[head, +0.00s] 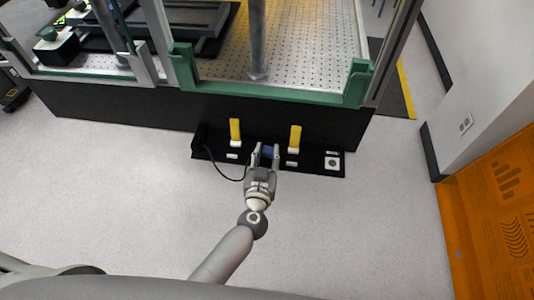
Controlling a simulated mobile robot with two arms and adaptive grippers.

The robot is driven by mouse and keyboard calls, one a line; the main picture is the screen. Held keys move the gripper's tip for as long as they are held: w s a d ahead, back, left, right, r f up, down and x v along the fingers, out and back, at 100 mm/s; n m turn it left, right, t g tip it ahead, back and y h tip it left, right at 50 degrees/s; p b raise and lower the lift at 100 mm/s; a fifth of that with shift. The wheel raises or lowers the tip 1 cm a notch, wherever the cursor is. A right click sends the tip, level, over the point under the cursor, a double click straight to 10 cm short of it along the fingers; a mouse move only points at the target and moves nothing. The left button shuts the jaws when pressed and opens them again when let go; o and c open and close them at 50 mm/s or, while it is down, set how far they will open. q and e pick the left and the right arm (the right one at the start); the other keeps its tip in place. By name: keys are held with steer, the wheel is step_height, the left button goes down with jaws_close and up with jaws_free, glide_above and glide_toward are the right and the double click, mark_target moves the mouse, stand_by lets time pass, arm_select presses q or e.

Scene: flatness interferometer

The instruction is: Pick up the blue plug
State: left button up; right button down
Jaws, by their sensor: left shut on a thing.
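The blue plug (267,152) is at the black shelf (213,150) on the front of the optical bench, between two yellow handles. My left gripper (264,156) reaches it from below in the picture, with one finger on each side, and is shut on it. The fingers hide part of the plug. A thin black cable (222,175) loops from the left part of the shelf to near the gripper. I cannot tell whether the plug still touches the shelf. My right gripper is not in view.
Yellow handles (235,130) and (295,138) stand either side of the gripper. The perforated bench top (300,50) has a green frame (270,92). Grey floor (120,190) lies open; an orange panel (490,220) stands at right.

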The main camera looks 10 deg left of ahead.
arm_select(q)
steer(key=shift+r+p, duration=0.45)
steer(key=shift+r, duration=0.3)
steer(key=r+p, duration=0.2)
steer(key=shift+s+r, duration=0.3)
steer(key=shift+r, duration=0.05)
steer(key=s+d+r+p, duration=0.1)
steer(key=s+r, duration=0.3)
steer(key=s, duration=0.2)
steer(key=s+d+r+p, duration=0.1)
steer(key=s+r+p, duration=0.1)
steer(key=s+r, duration=0.2)
steer(key=s, duration=0.3)
steer(key=shift+s+r, duration=0.15)
steer(key=shift+r, duration=0.2)
steer(key=shift+p, duration=0.3)
